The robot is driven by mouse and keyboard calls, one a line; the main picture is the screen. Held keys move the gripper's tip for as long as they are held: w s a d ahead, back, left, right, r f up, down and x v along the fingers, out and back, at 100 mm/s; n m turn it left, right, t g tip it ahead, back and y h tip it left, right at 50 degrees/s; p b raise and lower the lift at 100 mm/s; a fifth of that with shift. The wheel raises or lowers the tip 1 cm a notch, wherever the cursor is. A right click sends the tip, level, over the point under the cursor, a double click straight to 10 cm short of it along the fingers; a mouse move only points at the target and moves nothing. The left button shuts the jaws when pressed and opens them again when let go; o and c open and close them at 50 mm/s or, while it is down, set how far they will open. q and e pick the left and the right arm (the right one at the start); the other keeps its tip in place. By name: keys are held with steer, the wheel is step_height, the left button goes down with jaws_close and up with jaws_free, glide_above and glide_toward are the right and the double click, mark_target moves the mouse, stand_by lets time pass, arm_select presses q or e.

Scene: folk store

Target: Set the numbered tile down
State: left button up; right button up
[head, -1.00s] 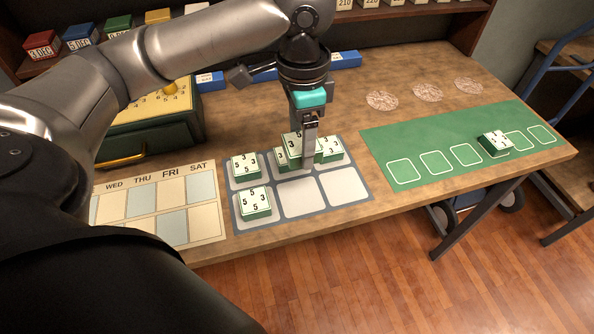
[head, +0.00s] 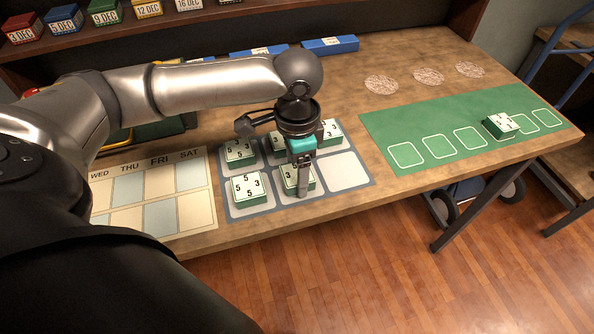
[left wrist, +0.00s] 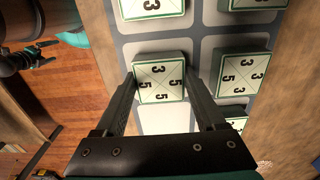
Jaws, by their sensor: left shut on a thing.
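My left gripper (head: 302,188) is shut on a green tile with a cream numbered top (head: 288,177), at the middle cell of the near row on the grey mat (head: 366,181). In the left wrist view the held tile (left wrist: 160,82) sits between the two fingers (left wrist: 164,90). Whether its base touches the mat is hard to tell. Another numbered tile (head: 249,187) lies in the cell to its left. The far row holds three tiles, left (head: 239,151), middle (head: 278,145) partly hidden by my gripper, and right (head: 330,131).
The near-right mat cell (head: 343,171) is empty. A green strip (head: 440,125) with outlined squares lies to the right, bearing one tile (head: 500,124). A weekday calendar sheet (head: 160,195) lies to the left. The table's front edge is close to the mat.

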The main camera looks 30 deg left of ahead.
arm_select(q)
steer(key=o, duration=1.5)
steer(key=shift+r, duration=0.25)
step_height(320, 180, up, 12)
steer(key=p, duration=0.4)
steer(key=shift+f, duration=0.15)
